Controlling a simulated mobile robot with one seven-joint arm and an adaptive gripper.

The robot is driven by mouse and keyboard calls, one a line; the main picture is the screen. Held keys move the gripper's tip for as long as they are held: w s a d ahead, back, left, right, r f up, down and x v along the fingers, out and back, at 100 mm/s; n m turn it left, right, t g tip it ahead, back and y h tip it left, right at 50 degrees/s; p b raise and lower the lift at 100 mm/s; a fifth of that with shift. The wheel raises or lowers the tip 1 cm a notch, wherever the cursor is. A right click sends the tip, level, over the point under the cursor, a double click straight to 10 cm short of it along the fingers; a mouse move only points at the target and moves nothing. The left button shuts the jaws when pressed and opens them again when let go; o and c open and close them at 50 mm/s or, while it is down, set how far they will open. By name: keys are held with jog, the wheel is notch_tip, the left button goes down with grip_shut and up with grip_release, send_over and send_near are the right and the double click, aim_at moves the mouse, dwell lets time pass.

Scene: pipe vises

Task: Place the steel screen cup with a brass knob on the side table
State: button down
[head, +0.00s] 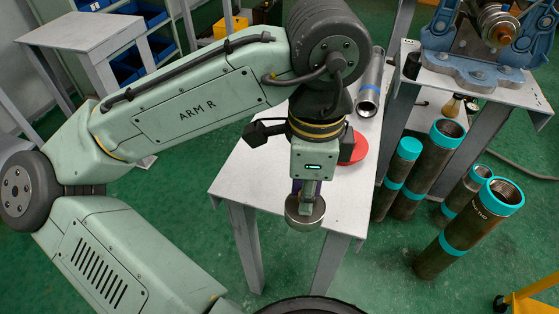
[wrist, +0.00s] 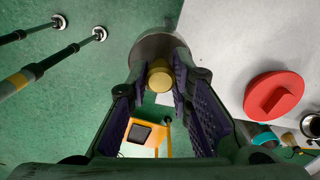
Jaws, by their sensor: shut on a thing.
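The steel screen cup (head: 305,214) hangs below my gripper (head: 307,188) in the head view. It appears in front of the near part of a light grey table (head: 262,178); its height above the top is hard to judge. In the wrist view the cup's steel rim (wrist: 152,45) shows beyond the fingers, beside the table's edge (wrist: 225,60). The brass knob (wrist: 160,75) is between the fingertips of my gripper (wrist: 163,72), which is shut on it. Which table is the side table cannot be told for sure.
A red disc (head: 353,146) with a raised grip and a steel pipe (head: 370,92) lie on this table. Another grey table (head: 85,30) stands at the upper left. Several teal-banded pipes (head: 465,228) stand at right, below the blue vise (head: 452,35). The table's front left is clear.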

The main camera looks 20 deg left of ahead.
jog(key=shift+w+a+f+p, duration=0.35)
jog(key=shift+w+a+f, duration=0.45)
jog(key=shift+w+a, duration=1)
jog(key=shift+w+a+f+p, duration=0.35)
jog(key=shift+w+a+f, duration=0.5)
jog(key=shift+w+a, duration=0.9)
jog(key=shift+w+a+f+p, duration=0.35)
jog(key=shift+w+a+f, duration=0.45)
jog(key=shift+w+a, duration=1)
jog(key=shift+s+a+f, duration=0.1)
jog(key=shift+s+a, duration=0.15)
jog(key=shift+s, duration=0.05)
jog(key=shift+f, duration=0.1)
jog(key=c, duration=1.4)
grip_release()
jog(key=shift+c, duration=0.2)
notch_tip(320, 180, up, 12)
jog(key=shift+r, duration=0.25)
